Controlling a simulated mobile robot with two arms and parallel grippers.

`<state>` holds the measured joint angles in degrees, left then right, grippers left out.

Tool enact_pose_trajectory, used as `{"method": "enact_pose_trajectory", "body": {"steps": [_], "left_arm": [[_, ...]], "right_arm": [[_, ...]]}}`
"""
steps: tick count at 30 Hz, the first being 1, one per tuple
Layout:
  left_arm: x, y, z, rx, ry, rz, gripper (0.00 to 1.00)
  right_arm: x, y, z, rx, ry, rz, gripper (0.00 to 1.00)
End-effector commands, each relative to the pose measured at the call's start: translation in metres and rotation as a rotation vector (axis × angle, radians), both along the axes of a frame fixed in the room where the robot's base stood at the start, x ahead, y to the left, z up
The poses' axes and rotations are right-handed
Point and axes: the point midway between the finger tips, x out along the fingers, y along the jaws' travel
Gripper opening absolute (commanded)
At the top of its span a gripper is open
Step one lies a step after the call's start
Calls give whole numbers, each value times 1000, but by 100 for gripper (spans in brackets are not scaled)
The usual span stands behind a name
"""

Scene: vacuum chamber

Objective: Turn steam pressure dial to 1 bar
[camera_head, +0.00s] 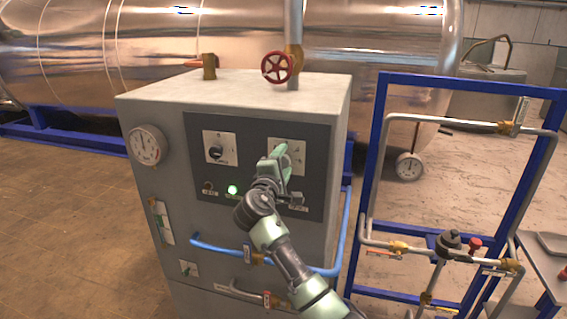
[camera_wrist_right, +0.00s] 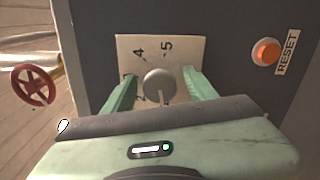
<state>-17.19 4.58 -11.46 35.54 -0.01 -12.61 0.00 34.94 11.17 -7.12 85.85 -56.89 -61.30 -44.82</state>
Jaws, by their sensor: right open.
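The steam pressure dial is a round grey knob (camera_wrist_right: 159,85) on a pale plate (camera_wrist_right: 130,50) with numbers; 4 and 5 are readable and lower marks are partly hidden by my gripper. My right gripper (camera_wrist_right: 155,90) is open, with one green finger on each side of the knob. I cannot tell whether the fingers touch it. In the head view my right gripper (camera_head: 280,160) is in front of the right-hand plate (camera_head: 298,150) on the dark panel and hides the knob. My left gripper is not in view.
A second dial (camera_head: 216,151) is on the panel's left, above a lit green lamp (camera_head: 232,189). An orange reset button (camera_wrist_right: 266,51) is beside the plate. A red valve wheel (camera_head: 277,67) is above the cabinet. A blue pipe (camera_head: 215,247) crosses the cabinet's lower front.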

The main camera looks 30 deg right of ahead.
Motion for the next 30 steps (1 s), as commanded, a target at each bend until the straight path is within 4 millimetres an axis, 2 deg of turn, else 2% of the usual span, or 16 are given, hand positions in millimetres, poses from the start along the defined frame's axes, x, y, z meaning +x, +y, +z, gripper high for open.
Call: {"method": "enact_pose_trajectory", "body": {"steps": [15,30], "left_arm": [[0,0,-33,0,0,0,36],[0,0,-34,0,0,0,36]], "right_arm": [[-45,55,-4,1,1,3,57],[-50,60,-1,0,2,1,57]]}}
